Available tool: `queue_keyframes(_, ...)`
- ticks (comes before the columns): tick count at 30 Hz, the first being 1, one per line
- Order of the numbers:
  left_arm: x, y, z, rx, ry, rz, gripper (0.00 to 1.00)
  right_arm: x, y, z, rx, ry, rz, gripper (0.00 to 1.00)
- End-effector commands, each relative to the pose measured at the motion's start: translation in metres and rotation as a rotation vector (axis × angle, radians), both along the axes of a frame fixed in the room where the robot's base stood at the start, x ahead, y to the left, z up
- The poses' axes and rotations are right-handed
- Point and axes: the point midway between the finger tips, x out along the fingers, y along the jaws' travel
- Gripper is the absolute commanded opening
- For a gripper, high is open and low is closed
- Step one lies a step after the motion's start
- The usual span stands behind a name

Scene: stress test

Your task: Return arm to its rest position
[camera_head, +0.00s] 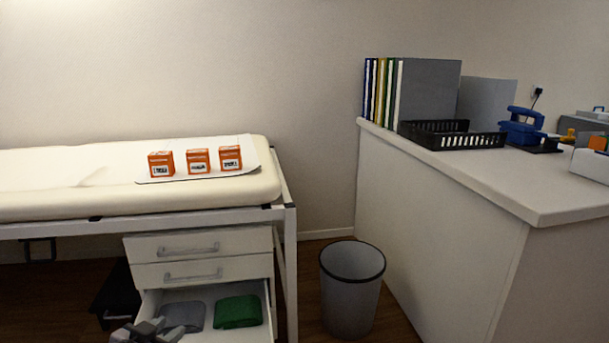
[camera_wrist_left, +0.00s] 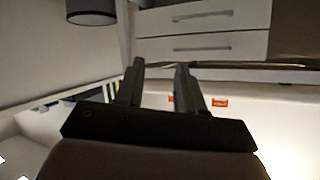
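My left gripper (camera_head: 148,331) shows at the bottom edge of the head view, in front of the open bottom drawer (camera_head: 262,322). Only its grey end shows; the rest of the arm is out of frame. In the left wrist view, which is upside down, the two dark fingers of this gripper (camera_wrist_left: 160,66) stand apart with nothing held between them. My right gripper is in neither view.
The drawer holds a grey folded cloth (camera_head: 184,315) and a green one (camera_head: 238,312). Three orange boxes (camera_head: 198,161) stand on the padded couch (camera_head: 70,203). A grey bin (camera_head: 350,300) stands between couch and counter (camera_head: 460,172).

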Motion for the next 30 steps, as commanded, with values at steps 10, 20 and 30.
queue_keyframes(10, -0.151, -0.164, -0.024, -0.334, 0.106, -0.185, 0.38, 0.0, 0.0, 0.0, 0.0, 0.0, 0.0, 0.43)
queue_keyframes(20, -0.207, -0.195, 0.03, -0.475, 0.136, -0.168, 0.38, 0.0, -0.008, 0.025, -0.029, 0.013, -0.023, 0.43)
queue_keyframes(30, -0.213, -0.167, 0.07, -0.386, 0.168, -0.091, 0.38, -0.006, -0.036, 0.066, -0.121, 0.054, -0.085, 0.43)
